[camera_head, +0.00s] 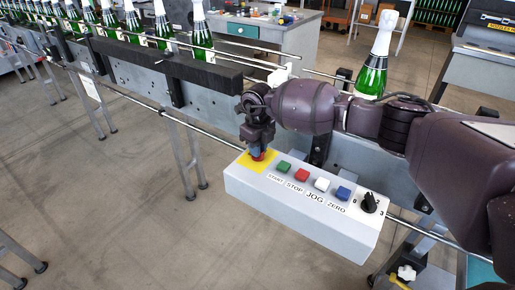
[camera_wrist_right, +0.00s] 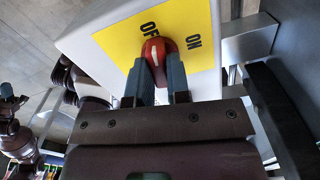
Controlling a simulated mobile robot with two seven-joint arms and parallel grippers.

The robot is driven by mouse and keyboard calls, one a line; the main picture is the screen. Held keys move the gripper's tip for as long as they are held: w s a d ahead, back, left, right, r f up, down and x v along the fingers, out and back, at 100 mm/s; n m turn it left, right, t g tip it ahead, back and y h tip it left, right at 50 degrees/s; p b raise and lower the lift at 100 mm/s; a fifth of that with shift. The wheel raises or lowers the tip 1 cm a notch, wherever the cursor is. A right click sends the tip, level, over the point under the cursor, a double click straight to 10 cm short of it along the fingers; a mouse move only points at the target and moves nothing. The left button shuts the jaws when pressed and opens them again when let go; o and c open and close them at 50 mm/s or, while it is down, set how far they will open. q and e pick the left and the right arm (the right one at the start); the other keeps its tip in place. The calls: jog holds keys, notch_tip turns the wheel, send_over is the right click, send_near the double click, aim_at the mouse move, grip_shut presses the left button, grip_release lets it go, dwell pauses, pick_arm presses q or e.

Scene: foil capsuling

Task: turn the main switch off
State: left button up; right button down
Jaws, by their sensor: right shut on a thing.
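The main switch is a red knob (camera_wrist_right: 153,50) with a white stripe, on a yellow plate (camera_wrist_right: 205,75) marked OFF and ON. The stripe points roughly toward the OFF lettering, which the knob partly covers. In the head view the yellow plate (camera_head: 268,157) is at the left end of a grey control box (camera_head: 300,215). My right gripper (camera_wrist_right: 157,68) is shut on the red knob, one finger on each side of it. In the head view the right gripper (camera_head: 258,152) points down at the plate and hides most of the knob. I cannot make out my left gripper.
The box also carries a green button (camera_head: 283,167), a red button (camera_head: 302,175), a white button (camera_head: 322,184), a blue button (camera_head: 343,193) and a black selector (camera_head: 370,203). Behind it runs a conveyor (camera_head: 150,85) with several green bottles. Open floor lies at front left.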

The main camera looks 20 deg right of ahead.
pick_arm(q)
jog(key=shift+f, duration=0.3)
pick_arm(e)
jog(key=shift+n, duration=1.1)
jog(key=c, duration=1.1)
grip_release()
pick_arm(q)
jog(key=shift+s+r+p, duration=0.1)
jog(key=shift+r+p, duration=0.15)
jog(key=shift+p, duration=0.1)
pick_arm(e)
notch_tip(320, 180, up, 11)
jog(key=shift+f, duration=0.1)
